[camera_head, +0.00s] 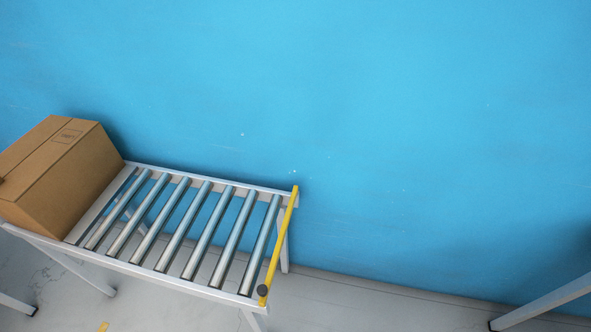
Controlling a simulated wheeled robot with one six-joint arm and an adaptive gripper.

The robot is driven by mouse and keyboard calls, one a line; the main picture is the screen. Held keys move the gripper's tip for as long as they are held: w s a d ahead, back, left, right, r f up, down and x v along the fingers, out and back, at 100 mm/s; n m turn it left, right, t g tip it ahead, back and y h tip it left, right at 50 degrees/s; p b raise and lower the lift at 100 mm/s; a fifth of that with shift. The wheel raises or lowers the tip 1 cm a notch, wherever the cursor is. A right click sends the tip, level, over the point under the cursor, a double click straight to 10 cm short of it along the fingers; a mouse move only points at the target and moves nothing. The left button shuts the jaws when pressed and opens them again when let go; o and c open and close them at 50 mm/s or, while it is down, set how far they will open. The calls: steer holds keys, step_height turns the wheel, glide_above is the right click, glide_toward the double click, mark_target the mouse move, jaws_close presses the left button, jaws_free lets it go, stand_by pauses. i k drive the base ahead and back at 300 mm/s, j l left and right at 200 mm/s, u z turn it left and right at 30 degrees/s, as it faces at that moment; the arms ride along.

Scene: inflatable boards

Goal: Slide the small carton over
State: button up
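A brown cardboard carton (62,172) sits at the left end of a roller conveyor (190,281). It has a tape seam and a printed mark on top. The picture's left edge cuts off part of it. A small dark shape touches the picture's left edge against the carton; I cannot tell what it is. No other carton shows, so its relative size cannot be judged. My gripper is not in view.
Bare metal rollers (205,230) run right of the carton, free of objects. A blue wall (400,130) stands behind. A grey leg (545,302) shows at lower right.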

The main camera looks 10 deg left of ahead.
mark_target(53, 206)
steer(key=u, duration=1.75)
steer(key=i+j, duration=1.1)
steer(key=i, duration=0.15)
steer(key=i+j+z, duration=0.15)
steer(key=i+j, duration=0.95)
steer(key=i, duration=0.2)
steer(key=i+j, duration=0.2)
steer(key=j, duration=0.15)
steer(key=i+j, duration=0.25)
steer(key=j, duration=0.15)
